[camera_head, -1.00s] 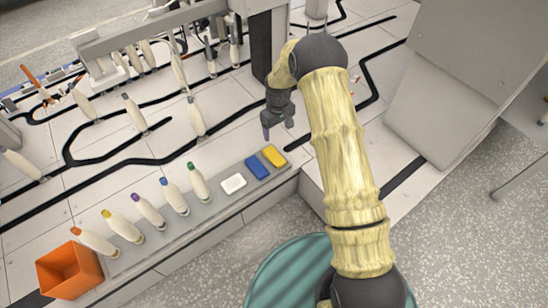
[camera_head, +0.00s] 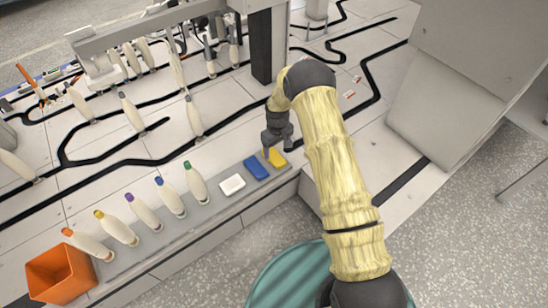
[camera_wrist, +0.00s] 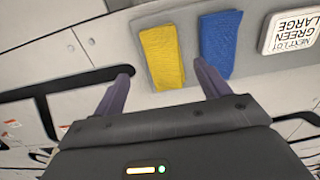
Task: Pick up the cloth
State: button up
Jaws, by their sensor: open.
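A folded yellow cloth (camera_head: 279,159) lies at the right end of the grey tray strip (camera_head: 216,209), beside a folded blue cloth (camera_head: 256,168). My gripper (camera_head: 277,150) is open and empty, pointing down over the yellow cloth and partly covering it in the head view. In the wrist view, the yellow cloth (camera_wrist: 161,55) shows between and beyond my two fingers (camera_wrist: 165,72). The right finger overlaps the lower edge of the blue cloth (camera_wrist: 219,42). I cannot tell the exact height of the fingertips above the cloth.
A white lettered card (camera_head: 232,184) lies left of the blue cloth. Several bobbins with coloured tips (camera_head: 143,211) stand along the strip, and an orange bin (camera_head: 62,275) is at its left end. A dark post (camera_head: 267,50) rises behind my gripper.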

aim_at(275, 156)
jog(key=f+b, duration=0.1)
jog(key=f, duration=0.2)
jog(key=f+b, duration=0.1)
jog(key=f, duration=0.1)
jog(key=shift+a+f+b, duration=0.15)
jog(key=shift+a+b, duration=0.15)
jog(key=shift+a, duration=0.1)
jog(key=shift+c, duration=0.4)
jog(key=c, duration=0.9)
